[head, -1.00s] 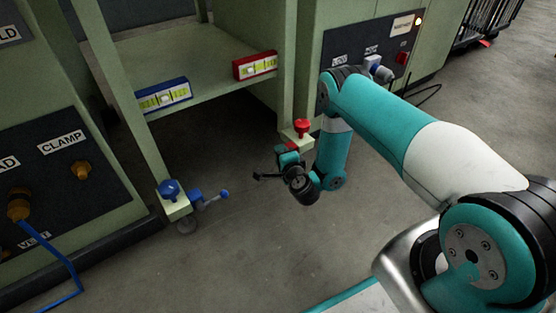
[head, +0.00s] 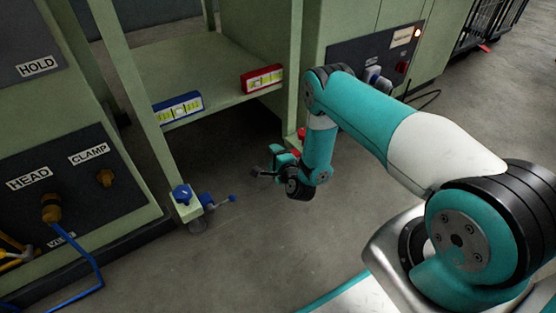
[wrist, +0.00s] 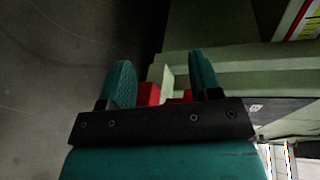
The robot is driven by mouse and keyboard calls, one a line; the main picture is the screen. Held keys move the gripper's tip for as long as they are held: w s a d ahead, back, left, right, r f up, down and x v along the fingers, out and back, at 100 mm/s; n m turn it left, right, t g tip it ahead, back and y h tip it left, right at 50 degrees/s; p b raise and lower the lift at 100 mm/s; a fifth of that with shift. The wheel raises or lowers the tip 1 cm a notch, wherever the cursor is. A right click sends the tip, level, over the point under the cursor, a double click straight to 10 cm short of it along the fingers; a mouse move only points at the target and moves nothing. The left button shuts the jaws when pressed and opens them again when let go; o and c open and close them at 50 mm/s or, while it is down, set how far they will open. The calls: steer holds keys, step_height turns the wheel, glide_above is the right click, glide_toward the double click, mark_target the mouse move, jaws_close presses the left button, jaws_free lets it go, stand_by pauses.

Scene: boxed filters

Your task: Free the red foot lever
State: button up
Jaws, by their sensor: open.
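The red foot lever is mostly hidden behind my arm in the head view; a bit of red (head: 294,153) shows beside my wrist. In the wrist view a red block (wrist: 148,93) shows between the fingers, nearer the left finger, and more red lies low beside the right finger. My gripper (head: 264,163) is open, low by the right leg of the green frame. In the wrist view its fingers (wrist: 162,80) stand apart, with red parts and a pale green foot between or beyond them. I cannot tell whether they touch the lever.
A red knob (head: 301,133) is partly hidden above the lever. The left foot has a blue knob (head: 182,194) and blue lever (head: 221,202). Floor in front is clear.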

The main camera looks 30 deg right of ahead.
steer(key=s+a+r+p, duration=0.2)
steer(key=s+p, duration=0.6)
steer(key=p, duration=0.4)
steer(key=s+a+r+h+p, duration=0.1)
steer(key=s+r+p, duration=0.3)
steer(key=s+p, duration=0.4)
steer(key=shift+s+a+g+p, duration=0.15)
steer(key=shift+a+g+p, duration=0.3)
steer(key=shift+p, duration=1.75)
steer(key=shift+f, duration=0.1)
steer(key=shift+c, duration=0.3)
